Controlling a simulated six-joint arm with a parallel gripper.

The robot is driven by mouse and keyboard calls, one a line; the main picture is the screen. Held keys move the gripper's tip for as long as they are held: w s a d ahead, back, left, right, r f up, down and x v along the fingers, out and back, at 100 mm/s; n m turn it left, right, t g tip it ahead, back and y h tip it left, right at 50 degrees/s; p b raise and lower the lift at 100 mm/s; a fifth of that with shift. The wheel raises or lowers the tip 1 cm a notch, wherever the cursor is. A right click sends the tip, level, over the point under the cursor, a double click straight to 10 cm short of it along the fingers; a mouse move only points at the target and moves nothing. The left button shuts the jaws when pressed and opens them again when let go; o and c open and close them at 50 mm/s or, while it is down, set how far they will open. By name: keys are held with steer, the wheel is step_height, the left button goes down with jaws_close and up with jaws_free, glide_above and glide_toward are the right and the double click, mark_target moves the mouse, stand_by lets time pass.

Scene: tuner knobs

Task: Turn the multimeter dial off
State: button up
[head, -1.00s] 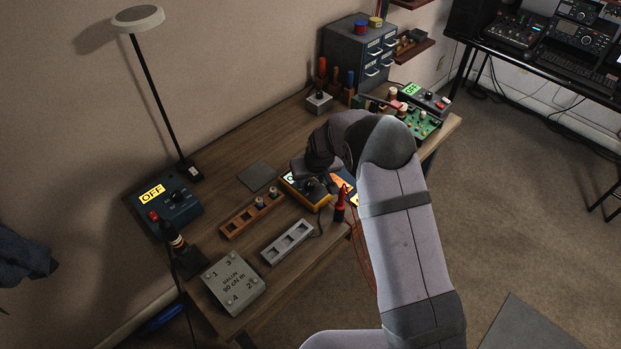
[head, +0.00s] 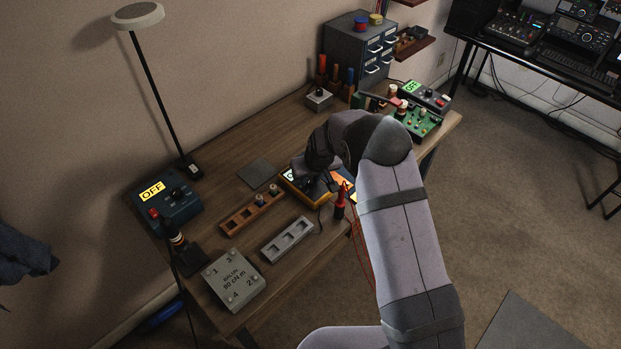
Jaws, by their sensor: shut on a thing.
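The multimeter (head: 322,204) is a yellow-edged, dark-faced box lying on the workbench, near its front edge. A small lit part of its display shows at its left end, but I cannot read it. My gripper (head: 313,184) reaches down over the multimeter's face from behind my arm. It is shut on the dial, which is mostly hidden by the gripper. The dial's pointer and setting cannot be seen.
A red probe (head: 340,200) stands right of the multimeter, with red leads hanging over the edge. A wooden rack (head: 251,214), a grey tray (head: 287,240) and a grey numbered box (head: 234,279) lie to the left. A blue OFF box (head: 168,201) stands farther left.

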steer(key=shift+n+b, duration=0.4)
steer(key=shift+n, duration=0.1)
steer(key=o, duration=1)
steer(key=shift+r, duration=0.1)
steer(key=shift+b+v, duration=1.2)
steer(key=shift+v, duration=2.4)
steer(key=shift+d, duration=0.15)
